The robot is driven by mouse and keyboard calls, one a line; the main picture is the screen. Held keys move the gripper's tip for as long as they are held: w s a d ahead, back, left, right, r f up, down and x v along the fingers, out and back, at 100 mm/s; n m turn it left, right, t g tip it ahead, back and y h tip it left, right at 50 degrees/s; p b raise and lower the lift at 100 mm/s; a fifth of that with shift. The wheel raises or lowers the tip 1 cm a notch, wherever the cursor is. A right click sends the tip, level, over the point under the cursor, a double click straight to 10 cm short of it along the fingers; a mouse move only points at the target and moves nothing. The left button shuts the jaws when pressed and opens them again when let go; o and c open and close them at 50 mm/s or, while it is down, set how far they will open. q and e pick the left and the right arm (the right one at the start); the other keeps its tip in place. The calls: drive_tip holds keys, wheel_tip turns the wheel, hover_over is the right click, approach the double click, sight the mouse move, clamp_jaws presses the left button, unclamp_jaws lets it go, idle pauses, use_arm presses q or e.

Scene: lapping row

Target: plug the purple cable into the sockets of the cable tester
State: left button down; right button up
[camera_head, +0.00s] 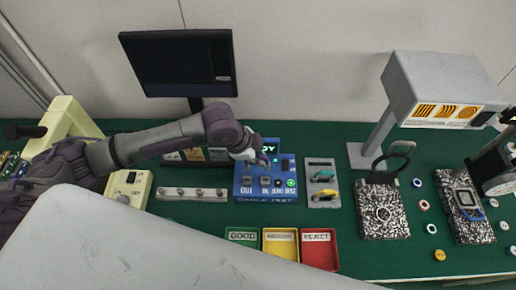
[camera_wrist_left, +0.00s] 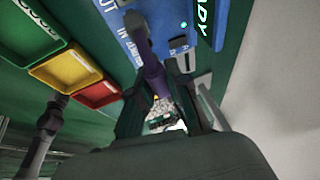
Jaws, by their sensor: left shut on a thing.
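The blue cable tester (camera_head: 243,188) stands mid-table with a lit green READY display and sockets along its front. It also shows at the top of the left wrist view (camera_wrist_left: 165,22). My left gripper (camera_head: 262,160) is above the tester's back part. In the left wrist view its dark fingers (camera_wrist_left: 160,110) are shut on the purple cable (camera_wrist_left: 151,72), whose grey end points to the tester's face. I cannot tell whether that end touches a socket. My right gripper is not in the head view; a dark jointed shape at lower left in the left wrist view (camera_wrist_left: 45,125) may be it.
Green (camera_head: 242,229), yellow (camera_head: 281,230) and red (camera_head: 320,229) trays lie in front of the tester. A grey holder (camera_head: 324,202) with green and yellow pieces is right of it, a grey strip (camera_head: 190,194) left. A monitor (camera_head: 180,62) stands behind.

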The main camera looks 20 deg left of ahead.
use_arm(q)
drive_tip(key=shift+a, duration=0.15)
drive_tip(key=shift+p, duration=0.3)
drive_tip(key=shift+f, duration=0.1)
drive_tip(key=b, duration=0.3)
hover_over(257, 182)
drive_tip(key=shift+f, duration=2.85)
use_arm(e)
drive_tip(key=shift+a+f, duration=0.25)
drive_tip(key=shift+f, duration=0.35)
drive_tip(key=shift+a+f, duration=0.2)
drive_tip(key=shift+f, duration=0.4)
use_arm(q)
drive_tip(key=shift+p, duration=0.35)
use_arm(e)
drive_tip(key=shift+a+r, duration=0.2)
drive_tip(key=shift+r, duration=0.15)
use_arm(q)
drive_tip(key=shift+p, duration=0.7)
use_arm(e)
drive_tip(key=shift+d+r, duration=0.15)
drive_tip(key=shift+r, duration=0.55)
use_arm(q)
drive_tip(key=shift+f+b, duration=0.65)
drive_tip(key=shift+f, duration=0.45)
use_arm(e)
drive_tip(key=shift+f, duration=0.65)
